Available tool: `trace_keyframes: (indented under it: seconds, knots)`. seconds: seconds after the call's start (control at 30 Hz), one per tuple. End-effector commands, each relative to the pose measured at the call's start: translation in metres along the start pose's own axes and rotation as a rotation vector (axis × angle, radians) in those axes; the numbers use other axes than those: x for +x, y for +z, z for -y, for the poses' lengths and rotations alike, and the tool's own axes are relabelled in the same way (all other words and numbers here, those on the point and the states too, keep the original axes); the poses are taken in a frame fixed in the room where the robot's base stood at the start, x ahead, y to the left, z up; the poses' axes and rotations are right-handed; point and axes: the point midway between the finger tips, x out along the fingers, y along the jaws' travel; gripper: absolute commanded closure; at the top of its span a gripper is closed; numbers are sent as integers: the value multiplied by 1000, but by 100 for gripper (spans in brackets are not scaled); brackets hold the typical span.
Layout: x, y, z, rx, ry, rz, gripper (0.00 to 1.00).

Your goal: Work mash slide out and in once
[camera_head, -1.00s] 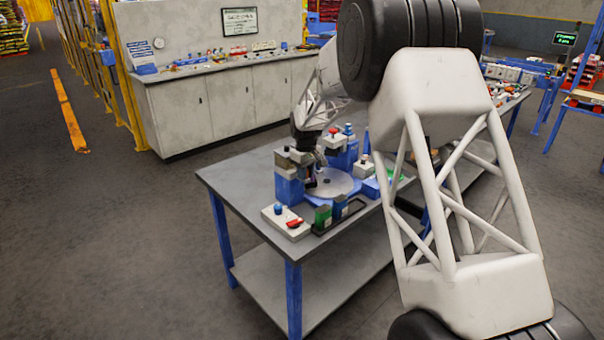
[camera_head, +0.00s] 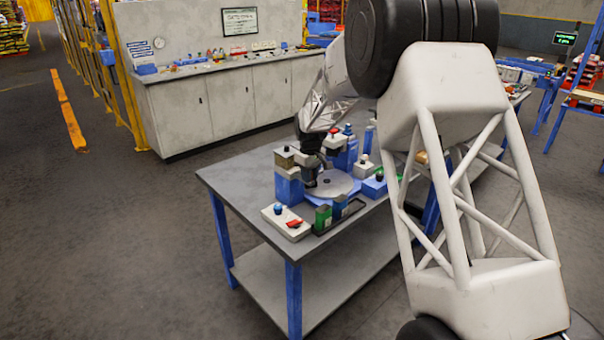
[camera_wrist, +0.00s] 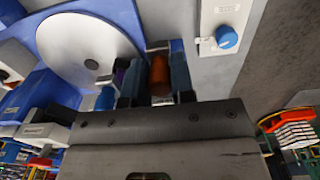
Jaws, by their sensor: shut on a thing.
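A blue dispenser block (camera_head: 289,188) with a small clear-sided hopper on top stands at the left of a pale round disc (camera_head: 331,184) on the table. My gripper (camera_head: 311,180) is low between the block and the disc, its fingertips partly hidden. In the wrist view my gripper (camera_wrist: 156,82) is shut around a small orange-brown cylindrical piece (camera_wrist: 160,76) between its dark fingers, beside the disc (camera_wrist: 88,50). This piece may be the slide's handle. No label reading "mash" is legible, and the slide's travel is hidden.
A control box (camera_head: 286,222) with a blue knob and a red switch sits at the front left of the table (camera_head: 238,181). Green and dark containers (camera_head: 323,217) stand in a black tray nearby. More blue stations crowd behind the disc. The table's left end is clear.

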Motion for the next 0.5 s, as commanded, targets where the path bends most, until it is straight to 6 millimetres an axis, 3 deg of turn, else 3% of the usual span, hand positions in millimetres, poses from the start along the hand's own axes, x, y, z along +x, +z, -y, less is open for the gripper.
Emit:
trace_keyframes:
  seconds: [0.5]
  knots:
    - [0, -21, 1, -2, -1, 0, 98]
